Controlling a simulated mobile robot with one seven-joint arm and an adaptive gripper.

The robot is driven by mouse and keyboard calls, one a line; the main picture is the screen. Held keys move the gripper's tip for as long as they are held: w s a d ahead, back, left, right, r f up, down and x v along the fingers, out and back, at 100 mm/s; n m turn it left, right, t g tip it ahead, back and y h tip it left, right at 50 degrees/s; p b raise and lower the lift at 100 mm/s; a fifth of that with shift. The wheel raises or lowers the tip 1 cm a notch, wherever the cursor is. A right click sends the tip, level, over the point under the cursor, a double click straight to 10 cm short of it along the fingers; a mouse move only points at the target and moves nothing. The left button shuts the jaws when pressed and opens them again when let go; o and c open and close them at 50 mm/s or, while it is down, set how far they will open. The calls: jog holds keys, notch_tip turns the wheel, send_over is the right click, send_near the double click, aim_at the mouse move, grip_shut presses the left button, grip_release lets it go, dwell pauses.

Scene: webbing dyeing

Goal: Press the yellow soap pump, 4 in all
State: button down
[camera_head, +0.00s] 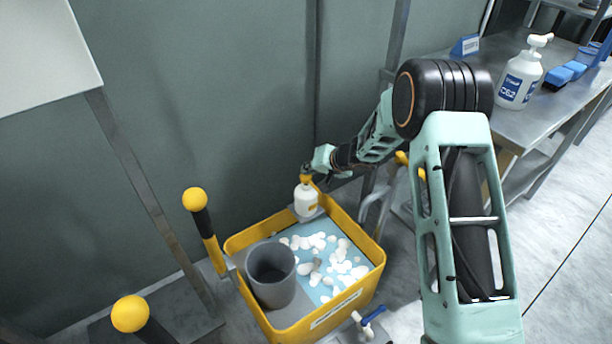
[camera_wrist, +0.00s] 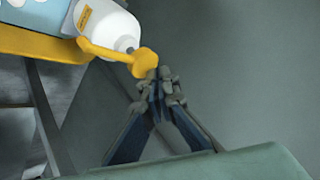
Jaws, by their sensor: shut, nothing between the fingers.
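A white soap bottle (camera_head: 306,200) with a yellow pump (camera_head: 306,180) stands upright at the back rim of a yellow tub. In the wrist view, the bottle (camera_wrist: 108,27) has an orange-yellow label, and its yellow pump head (camera_wrist: 143,62) is beside my fingertips. My gripper (camera_wrist: 163,76) is shut and empty. In the head view, my gripper (camera_head: 308,168) is right at the top of the pump, and its fingers are too small to make out. I cannot tell whether the fingertips touch the pump head or how far it is pushed down.
The yellow tub (camera_head: 372,277) holds pale blue liquid with white foam and a grey cylinder (camera_head: 271,276). Two yellow-knobbed levers (camera_head: 196,200) stand left of it. A grey wall is close behind. A metal bench (camera_head: 470,66) at right carries a white pump bottle (camera_head: 521,78).

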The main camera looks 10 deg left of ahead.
aim_at(307, 177)
jog(key=shift+s+f, duration=0.1)
jog(key=shift+f, duration=0.9)
dwell(0.8)
jog(key=shift+r, duration=0.15)
jog(key=shift+r+p, duration=1.25)
jog(key=shift+p, duration=0.25)
notch_tip(307, 177, up, 5)
jog(key=p, duration=0.6)
jog(key=shift+r+p, duration=0.1)
jog(key=shift+p, duration=0.25)
jog(key=shift+a, duration=0.1)
dwell(0.8)
